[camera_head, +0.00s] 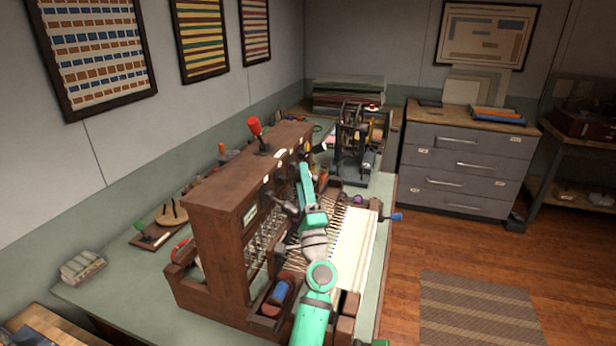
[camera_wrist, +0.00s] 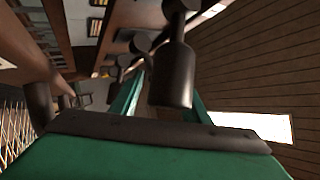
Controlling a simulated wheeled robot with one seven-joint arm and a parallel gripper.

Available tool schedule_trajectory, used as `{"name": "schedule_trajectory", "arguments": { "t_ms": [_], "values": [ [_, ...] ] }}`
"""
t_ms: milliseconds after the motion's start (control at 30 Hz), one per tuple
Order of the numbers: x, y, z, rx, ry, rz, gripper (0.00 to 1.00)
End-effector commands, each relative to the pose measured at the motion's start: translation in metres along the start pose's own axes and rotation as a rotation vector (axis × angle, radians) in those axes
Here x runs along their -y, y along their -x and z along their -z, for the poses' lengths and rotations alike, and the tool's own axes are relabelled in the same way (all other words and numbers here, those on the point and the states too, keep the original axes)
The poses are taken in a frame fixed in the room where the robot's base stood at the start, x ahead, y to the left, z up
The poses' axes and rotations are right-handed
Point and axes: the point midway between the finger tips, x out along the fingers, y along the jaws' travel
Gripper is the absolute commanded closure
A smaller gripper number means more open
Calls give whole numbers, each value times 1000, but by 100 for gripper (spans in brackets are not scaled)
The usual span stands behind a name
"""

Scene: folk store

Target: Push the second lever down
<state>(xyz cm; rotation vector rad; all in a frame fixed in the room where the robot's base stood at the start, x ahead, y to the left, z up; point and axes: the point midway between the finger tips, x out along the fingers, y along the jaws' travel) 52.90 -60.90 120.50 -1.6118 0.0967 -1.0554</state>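The wooden loom (camera_head: 226,187) stands on the green-topped table. Dark levers with thick knobs run in a row along its upper front. In the wrist view a near lever knob (camera_wrist: 172,78) looms large and covers part of my gripper's green fingers. A second knob (camera_wrist: 140,43) and smaller ones recede behind it. One dark lever (camera_head: 284,205) shows beside my arm in the head view. My gripper (camera_head: 306,175) is at the loom's front, close to the levers. Its fingertips are partly hidden, so its opening and any contact are unclear. I cannot tell which lever is second.
A red-knobbed handle (camera_head: 255,127) stands on top of the loom. Threads and pale cloth (camera_head: 355,245) stretch below my arm. A dark wheeled device (camera_head: 352,145) stands farther back on the table. A grey drawer cabinet (camera_head: 462,165) is behind; the floor at right is open.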

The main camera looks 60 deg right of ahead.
Motion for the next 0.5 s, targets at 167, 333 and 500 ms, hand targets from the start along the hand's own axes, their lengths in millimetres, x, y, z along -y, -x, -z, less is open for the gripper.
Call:
{"name": "schedule_trajectory", "arguments": {
  "t_ms": [167, 333, 500],
  "values": [
    [28, 3, -4, 1, 3, 2, 58],
    [58, 5, -9, 2, 0, 9, 42],
    [89, 16, -14, 3, -3, 12, 18]
  ]
}}
